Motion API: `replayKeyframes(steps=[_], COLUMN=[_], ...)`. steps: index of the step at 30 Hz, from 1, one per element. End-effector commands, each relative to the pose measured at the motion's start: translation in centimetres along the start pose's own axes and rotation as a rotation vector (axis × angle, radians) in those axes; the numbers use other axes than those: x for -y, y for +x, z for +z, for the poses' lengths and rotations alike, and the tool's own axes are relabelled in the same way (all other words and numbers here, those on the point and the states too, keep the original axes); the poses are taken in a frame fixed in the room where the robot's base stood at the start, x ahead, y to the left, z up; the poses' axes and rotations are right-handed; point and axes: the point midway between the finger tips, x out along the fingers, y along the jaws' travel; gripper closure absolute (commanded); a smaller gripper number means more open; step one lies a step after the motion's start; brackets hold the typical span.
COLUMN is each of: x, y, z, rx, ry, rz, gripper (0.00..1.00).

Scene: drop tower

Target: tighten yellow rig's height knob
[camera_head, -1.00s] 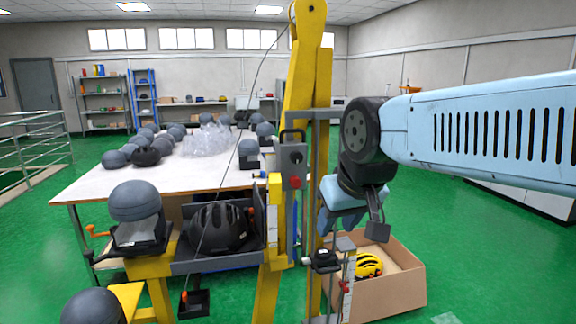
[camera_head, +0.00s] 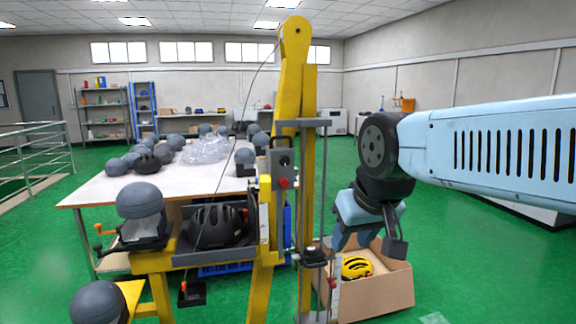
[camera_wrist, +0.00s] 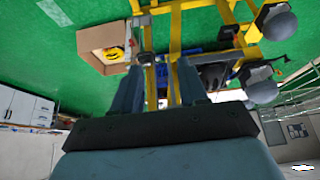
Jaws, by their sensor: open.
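The yellow rig (camera_head: 293,85) stands upright in the middle of the head view, with grey rails along its right side. A black knob-like clamp (camera_head: 313,257) sits low on the rails; I cannot tell for certain whether it is the height knob. A grey box with a red button (camera_head: 284,183) is higher on the post. My gripper (camera_head: 368,247) is open and empty, pointing down to the right of the rails, apart from the clamp. In the wrist view my gripper (camera_wrist: 160,68) has its two fingers spread, with the rig beyond them.
A cardboard box (camera_head: 385,292) with a yellow helmet (camera_head: 357,267) stands on the floor right of the rig. A black helmet (camera_head: 216,226) lies on the rig's shelf. A white table (camera_head: 110,188) with several grey headforms stands behind.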

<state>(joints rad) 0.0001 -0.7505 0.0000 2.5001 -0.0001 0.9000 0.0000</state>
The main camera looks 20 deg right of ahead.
Motion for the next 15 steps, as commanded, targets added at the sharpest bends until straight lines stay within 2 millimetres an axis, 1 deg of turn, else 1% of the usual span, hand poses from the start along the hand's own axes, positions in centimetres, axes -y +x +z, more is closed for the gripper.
replayKeyframes(steps=[7, 11, 14, 15], x=[0.0, 0.0, 0.0, 0.0], y=[0.0, 0.2, 1.1, 1.6], z=[0.0, -0.4, -2.0, -3.0], rx=[0.001, -0.008, -0.042, -0.065], ry=[0.000, -0.002, -0.006, -0.010], rz=[0.000, 0.002, 0.012, 0.017], gripper=[0.57, 0.45, 0.35, 0.33])
